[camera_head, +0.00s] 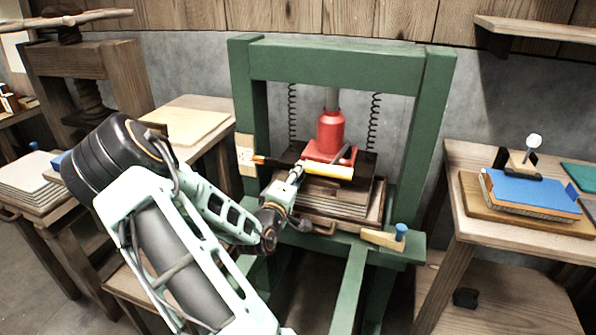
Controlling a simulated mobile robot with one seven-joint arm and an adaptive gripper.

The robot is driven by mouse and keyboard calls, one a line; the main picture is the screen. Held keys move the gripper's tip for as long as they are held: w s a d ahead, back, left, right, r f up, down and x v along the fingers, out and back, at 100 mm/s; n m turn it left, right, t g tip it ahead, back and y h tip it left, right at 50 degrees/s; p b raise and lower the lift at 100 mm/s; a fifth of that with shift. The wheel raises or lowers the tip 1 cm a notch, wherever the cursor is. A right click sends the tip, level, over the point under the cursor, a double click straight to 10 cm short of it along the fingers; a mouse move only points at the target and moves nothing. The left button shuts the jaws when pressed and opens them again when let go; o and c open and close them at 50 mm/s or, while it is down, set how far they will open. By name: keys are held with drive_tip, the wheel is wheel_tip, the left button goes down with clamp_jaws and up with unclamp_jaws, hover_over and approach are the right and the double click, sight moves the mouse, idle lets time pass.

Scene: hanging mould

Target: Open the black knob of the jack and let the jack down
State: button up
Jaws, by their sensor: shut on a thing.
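The red bottle jack (331,132) stands upright in the green press frame (345,62), its grey ram reaching up towards the top beam. Its red base rests on a dark plate above a stack of boards (345,197). My gripper (299,168) comes in from the left at the front of the jack's base. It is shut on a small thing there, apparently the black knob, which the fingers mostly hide. A yellow bar (328,171) lies just right of the fingertips, and a dark lever (346,153) shows beside the jack.
Two dark springs (375,120) hang from the top beam. A wooden piece with a blue peg (401,231) sits on the front right of the frame. A right table (470,225) holds a blue block (530,192) on a board. Another wooden press (85,75) stands at left.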

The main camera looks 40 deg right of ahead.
drive_tip(key=shift+s+a+f+n, duration=0.1)
drive_tip(key=shift+a+f+n, duration=0.05)
drive_tip(key=shift+f+n, duration=0.35)
drive_tip(key=o, duration=1.2)
drive_tip(key=shift+a, duration=0.1)
drive_tip(key=v, duration=0.7)
drive_tip(key=r+v, duration=0.1)
drive_tip(key=v, duration=0.3)
drive_tip(key=shift+s+a, duration=0.15)
drive_tip(key=shift+a, duration=0.15)
